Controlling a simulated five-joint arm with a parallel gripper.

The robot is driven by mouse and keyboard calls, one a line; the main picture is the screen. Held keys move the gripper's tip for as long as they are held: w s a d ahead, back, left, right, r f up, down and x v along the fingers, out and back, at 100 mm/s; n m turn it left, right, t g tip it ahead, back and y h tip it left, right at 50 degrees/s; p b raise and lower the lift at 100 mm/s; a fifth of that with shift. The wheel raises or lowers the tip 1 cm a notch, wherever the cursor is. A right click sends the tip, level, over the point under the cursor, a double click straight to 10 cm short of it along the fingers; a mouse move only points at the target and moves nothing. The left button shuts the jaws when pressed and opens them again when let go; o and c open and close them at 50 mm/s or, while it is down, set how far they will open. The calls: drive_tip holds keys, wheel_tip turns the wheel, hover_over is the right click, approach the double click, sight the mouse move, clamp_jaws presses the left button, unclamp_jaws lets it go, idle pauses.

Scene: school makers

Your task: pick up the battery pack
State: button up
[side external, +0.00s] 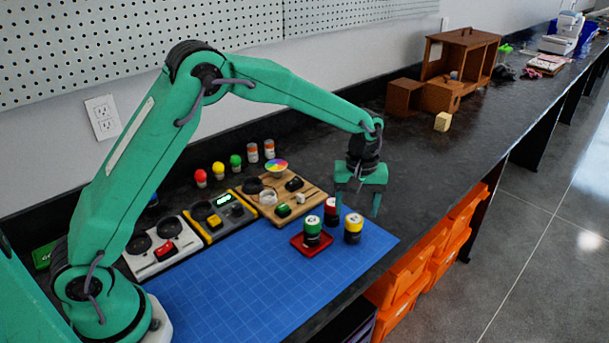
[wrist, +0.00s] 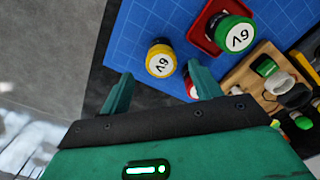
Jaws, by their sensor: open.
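Three short round battery packs with black bodies and coloured tops stand near the mat's far right corner. The green-topped pack (side external: 312,230) stands on a small red tray (side external: 298,241). The yellow-topped pack (side external: 353,227) stands upright on the mat to its right, and the red-topped pack (side external: 331,209) stands behind. My gripper (side external: 357,208) is open and empty, pointing down above and beyond the packs. In the wrist view, the yellow pack (wrist: 161,59) shows just past the fingertips, the green pack (wrist: 235,35) is right of it, and the red pack (wrist: 190,88) is mostly hidden by a finger.
The blue gridded mat (side external: 250,290) is otherwise clear. Left of the packs lie a wooden board (side external: 262,206) with small parts, a grey-yellow device (side external: 220,217) and a white device (side external: 160,247). Wooden boxes (side external: 440,95) stand farther back. The bench's front edge is close to the packs.

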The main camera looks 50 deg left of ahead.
sight(354, 218)
drive_tip(key=shift+s+f, duration=0.15)
drive_tip(key=shift+f, duration=3.1)
drive_tip(key=c, duration=1.1)
drive_tip(key=shift+c, duration=0.2)
drive_tip(key=shift+r, duration=0.2)
drive_tip(key=shift+r, duration=0.55)
drive_tip(key=r, duration=0.3)
drive_tip(key=shift+s+d+r, duration=0.1)
drive_tip(key=shift+s+d, duration=0.05)
drive_tip(key=shift+d, duration=0.05)
drive_tip(key=s+d+r, duration=0.6)
drive_tip(key=s+d, duration=0.1)
drive_tip(key=d, duration=0.1)
drive_tip(key=shift+s+r, duration=0.2)
